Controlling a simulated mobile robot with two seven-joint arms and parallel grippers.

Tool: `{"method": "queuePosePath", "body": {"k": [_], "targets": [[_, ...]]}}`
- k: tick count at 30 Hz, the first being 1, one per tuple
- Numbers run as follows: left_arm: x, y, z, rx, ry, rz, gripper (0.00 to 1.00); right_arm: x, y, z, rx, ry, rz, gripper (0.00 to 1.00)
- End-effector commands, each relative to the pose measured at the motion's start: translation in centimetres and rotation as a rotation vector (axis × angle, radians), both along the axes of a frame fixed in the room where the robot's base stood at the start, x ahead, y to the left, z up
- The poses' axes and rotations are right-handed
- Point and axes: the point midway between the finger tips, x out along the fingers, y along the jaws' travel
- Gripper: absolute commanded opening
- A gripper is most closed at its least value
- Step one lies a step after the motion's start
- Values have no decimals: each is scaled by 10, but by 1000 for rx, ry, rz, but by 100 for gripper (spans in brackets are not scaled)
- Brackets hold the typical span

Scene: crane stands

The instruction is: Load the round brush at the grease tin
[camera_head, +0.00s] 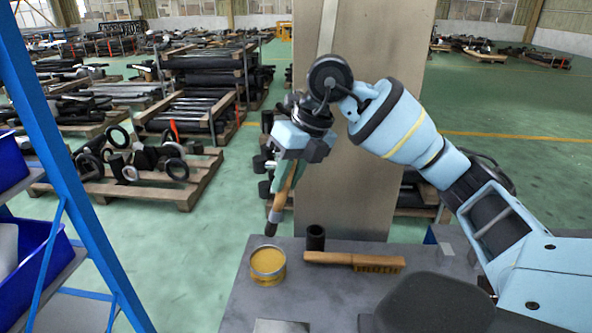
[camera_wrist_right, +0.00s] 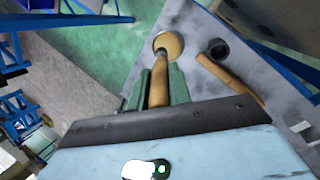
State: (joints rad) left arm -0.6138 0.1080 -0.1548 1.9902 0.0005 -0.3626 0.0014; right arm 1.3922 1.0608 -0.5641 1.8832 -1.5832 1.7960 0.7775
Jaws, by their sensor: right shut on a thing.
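My right gripper (camera_head: 286,172) is shut on the round brush (camera_head: 281,196), holding it by its wooden handle. The brush hangs steeply, slightly tilted, with its dark end down, above and just behind the grease tin (camera_head: 268,278). The tin is short, round and open, with yellow grease in it, and stands at the left edge of the grey table. In the right wrist view the brush (camera_wrist_right: 158,78) runs between the green fingers (camera_wrist_right: 158,90) towards the tin (camera_wrist_right: 174,42); its tip overlaps the tin's rim there. I cannot tell whether they touch. My left gripper is not in view.
A black cup (camera_head: 315,238) and a long wooden-handled brush (camera_head: 335,258) are on the grey table (camera_head: 240,300) right of the tin. A thick column (camera_head: 345,130) stands behind the table. A blue frame with bins (camera_head: 75,170) is at the left.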

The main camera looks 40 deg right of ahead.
Motion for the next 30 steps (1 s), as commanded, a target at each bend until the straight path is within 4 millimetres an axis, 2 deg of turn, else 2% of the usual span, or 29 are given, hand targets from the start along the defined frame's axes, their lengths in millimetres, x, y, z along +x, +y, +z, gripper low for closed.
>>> {"method": "queuePosePath", "body": {"k": [6,16,23,30], "targets": [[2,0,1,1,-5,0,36,-3,7,1,36,-4,-17,0],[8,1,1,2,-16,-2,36,-3,7,-3,38,-1,-18,0],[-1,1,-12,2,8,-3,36,-2,7,-20,38,3,-19,0],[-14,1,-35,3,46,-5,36,-2,7,-44,38,3,-18,0]]}}
